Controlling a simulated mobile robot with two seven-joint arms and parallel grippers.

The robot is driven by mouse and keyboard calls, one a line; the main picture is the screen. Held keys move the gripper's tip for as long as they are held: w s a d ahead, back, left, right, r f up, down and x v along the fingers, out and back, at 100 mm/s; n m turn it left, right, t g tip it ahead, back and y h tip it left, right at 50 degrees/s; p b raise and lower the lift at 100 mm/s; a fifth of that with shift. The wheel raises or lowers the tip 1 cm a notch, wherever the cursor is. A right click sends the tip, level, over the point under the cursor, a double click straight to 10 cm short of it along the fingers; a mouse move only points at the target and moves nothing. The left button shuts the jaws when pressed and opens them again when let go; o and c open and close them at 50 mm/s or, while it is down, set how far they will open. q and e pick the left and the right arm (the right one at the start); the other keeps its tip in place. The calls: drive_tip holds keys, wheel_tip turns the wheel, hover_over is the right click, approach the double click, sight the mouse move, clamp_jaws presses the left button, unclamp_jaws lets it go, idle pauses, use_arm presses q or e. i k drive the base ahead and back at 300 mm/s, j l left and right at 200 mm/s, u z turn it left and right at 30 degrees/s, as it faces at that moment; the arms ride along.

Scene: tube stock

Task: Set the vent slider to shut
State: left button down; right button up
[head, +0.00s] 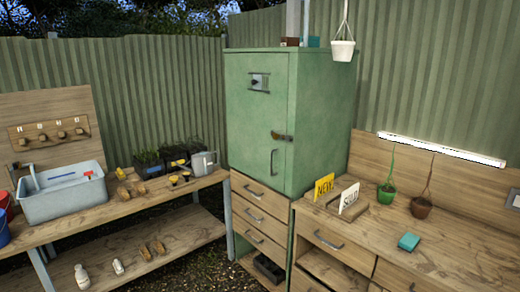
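A tall green cabinet (246,120) stands in the middle of the head view with its door closed. High on its door is a small metal fitting (259,81) with a dark knob between short rails, which looks like the vent slider. It is too small to tell which end is shut or where the knob is set. Lower on the door are a latch (281,136) and a vertical handle (273,162). Neither of my grippers is in view.
A wooden bench with a grey sink (62,197) and a watering can (203,163) runs along the left. Drawers (262,224) sit below the cabinet door.

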sight(257, 82)
drive_tip(key=i, duration=0.75)
drive_tip(key=i+l+u, duration=0.1)
drive_tip(key=i, duration=0.6)
